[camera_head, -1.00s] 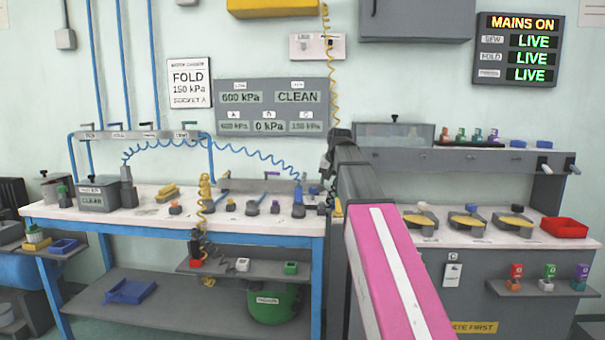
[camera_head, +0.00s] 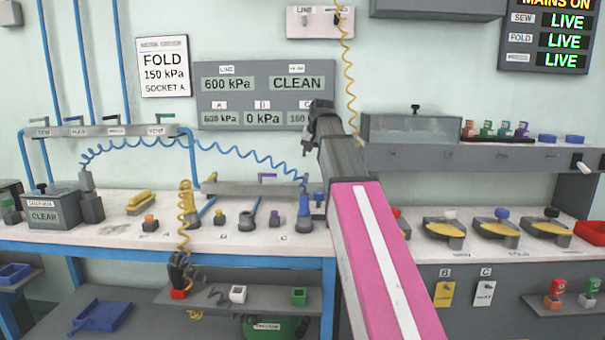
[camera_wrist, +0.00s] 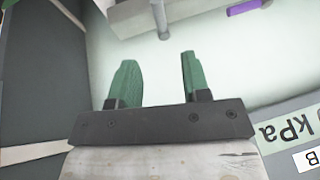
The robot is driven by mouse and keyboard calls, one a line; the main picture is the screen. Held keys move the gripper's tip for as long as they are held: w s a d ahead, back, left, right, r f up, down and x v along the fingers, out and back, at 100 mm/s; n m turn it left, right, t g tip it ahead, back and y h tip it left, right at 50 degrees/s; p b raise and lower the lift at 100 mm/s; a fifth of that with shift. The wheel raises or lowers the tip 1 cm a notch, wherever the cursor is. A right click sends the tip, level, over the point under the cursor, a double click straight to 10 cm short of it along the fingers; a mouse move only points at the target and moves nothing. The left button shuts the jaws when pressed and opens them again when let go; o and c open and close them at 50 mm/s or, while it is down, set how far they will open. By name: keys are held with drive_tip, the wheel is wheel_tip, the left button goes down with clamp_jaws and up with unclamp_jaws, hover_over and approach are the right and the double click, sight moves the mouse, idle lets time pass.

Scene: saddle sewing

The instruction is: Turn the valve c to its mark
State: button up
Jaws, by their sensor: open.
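My gripper (camera_head: 313,125) is raised in front of the right edge of the pressure panel (camera_head: 252,95), above the bench. In the wrist view its two green-padded fingers (camera_wrist: 158,80) are apart with nothing between them. A low grey rail (camera_head: 232,188) at the back of the bench carries small coloured handles, including a purple handle (camera_head: 267,178). This purple handle also appears at the top of the wrist view (camera_wrist: 247,6), apart from the fingers. I cannot tell which handle is valve c, nor see its mark. The panel's C reading is too small to be sure of.
A white-topped bench (camera_head: 120,232) holds several fittings, a blue upright piece (camera_head: 304,207) and a coiled yellow hose (camera_head: 184,215). A blue coiled hose (camera_head: 200,150) hangs above. To the right stand a grey shelf (camera_head: 480,157) and yellow-topped dishes (camera_head: 445,229).

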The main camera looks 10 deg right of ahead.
sight(306, 177)
drive_tip(key=x, duration=1)
drive_tip(key=shift+w+f, duration=0.15)
drive_tip(key=shift+f, duration=0.1)
clamp_jaws()
